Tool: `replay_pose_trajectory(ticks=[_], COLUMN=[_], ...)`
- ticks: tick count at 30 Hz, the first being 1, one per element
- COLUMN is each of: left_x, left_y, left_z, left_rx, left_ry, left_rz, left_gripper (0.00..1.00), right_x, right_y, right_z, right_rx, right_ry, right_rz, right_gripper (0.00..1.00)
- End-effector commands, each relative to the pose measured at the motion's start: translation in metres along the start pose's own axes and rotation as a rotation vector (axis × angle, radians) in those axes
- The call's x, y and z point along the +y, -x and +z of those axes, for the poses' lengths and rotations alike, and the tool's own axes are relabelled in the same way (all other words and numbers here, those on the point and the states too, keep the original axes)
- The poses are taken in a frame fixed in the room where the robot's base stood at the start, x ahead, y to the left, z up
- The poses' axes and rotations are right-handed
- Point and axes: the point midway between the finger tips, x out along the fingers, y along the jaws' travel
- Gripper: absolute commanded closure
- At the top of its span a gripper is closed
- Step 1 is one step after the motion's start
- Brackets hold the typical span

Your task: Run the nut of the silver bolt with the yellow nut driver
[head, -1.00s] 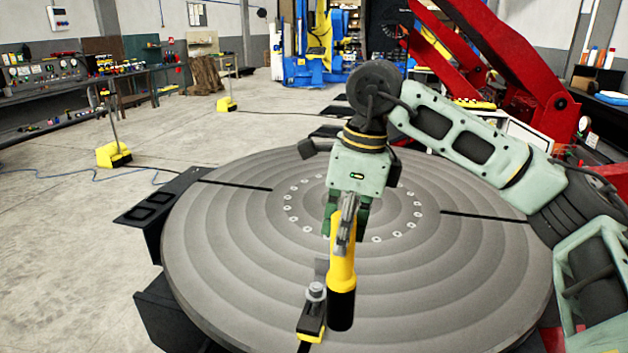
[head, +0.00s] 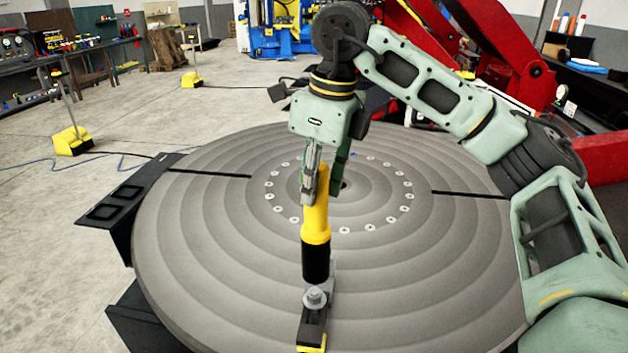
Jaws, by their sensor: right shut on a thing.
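My right gripper (head: 322,180) is shut on the yellow nut driver (head: 315,220) and holds it upright. The driver's black socket end (head: 316,260) points down. In the picture its lower end is just above the silver bolt with its nut (head: 315,297); whether they touch or are apart in depth I cannot tell. The bolt stands on a dark clamp block with a yellow end (head: 312,330) near the front of the round grey table (head: 210,250). My left gripper is not in view.
The ridged round table has a ring of small bolt heads around its centre and dark slots at left and right. A black box (head: 125,200) stands against its left edge. Red machine arms (head: 490,50) rise behind. The table's left part is clear.

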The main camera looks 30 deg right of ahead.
Motion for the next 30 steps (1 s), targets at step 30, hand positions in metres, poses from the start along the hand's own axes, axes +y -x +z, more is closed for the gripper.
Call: replay_pose_trajectory(ticks=[30], left_x=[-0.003], left_y=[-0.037], left_z=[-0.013], left_rx=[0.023], left_ry=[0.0], left_rz=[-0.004], left_gripper=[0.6], right_x=[0.0], right_y=[-0.046], right_z=[-0.006], right_rx=[-0.007], right_ry=[-0.009], right_rz=[-0.006], right_gripper=[1.0])
